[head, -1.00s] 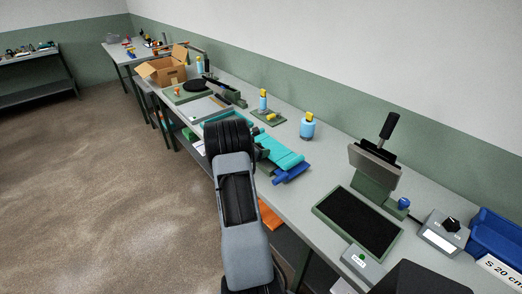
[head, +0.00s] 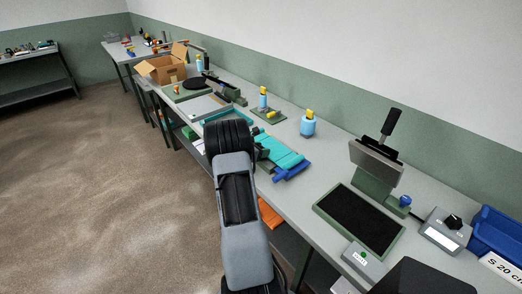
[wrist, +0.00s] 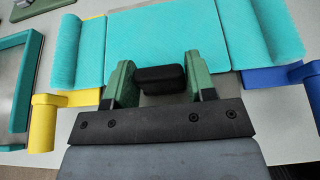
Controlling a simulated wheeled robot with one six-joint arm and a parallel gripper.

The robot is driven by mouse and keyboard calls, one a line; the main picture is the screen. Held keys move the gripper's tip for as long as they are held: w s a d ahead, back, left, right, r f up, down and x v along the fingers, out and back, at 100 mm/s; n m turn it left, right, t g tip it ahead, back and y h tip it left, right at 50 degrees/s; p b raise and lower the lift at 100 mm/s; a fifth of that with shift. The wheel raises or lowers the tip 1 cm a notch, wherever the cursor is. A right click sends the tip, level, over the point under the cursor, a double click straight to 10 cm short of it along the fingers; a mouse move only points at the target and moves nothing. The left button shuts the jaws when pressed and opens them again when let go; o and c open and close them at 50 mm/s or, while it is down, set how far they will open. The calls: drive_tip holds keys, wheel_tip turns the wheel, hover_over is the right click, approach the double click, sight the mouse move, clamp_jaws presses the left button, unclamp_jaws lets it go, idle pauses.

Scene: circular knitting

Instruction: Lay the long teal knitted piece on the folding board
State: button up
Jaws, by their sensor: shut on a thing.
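The teal knitted piece (wrist: 165,40) lies spread crosswise over the folding board, with a flat middle section and side sections whose surfaces look raised or curved. It also shows in the head view (head: 283,153), partly hidden by my arm. The folding board shows a yellow flap (wrist: 78,97) on the left and a blue flap (wrist: 270,78) on the right, sticking out from under the teal piece. My gripper (wrist: 163,82) is at the near edge of the teal piece, its green fingers shut on a black block-like handle (wrist: 160,80).
A teal-rimmed tray (wrist: 20,85) lies left of the board. In the head view, a light blue cone of yarn (head: 308,126) stands behind the board. A press with a black pad (head: 360,222) stands to the right. Bench space between board and press is clear.

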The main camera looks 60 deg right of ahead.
drive_tip(key=shift+f, duration=0.3)
drive_tip(key=o, duration=1.1)
drive_tip(key=b+v, duration=0.2)
drive_tip(key=v, duration=1.2)
drive_tip(key=shift+b, duration=0.4)
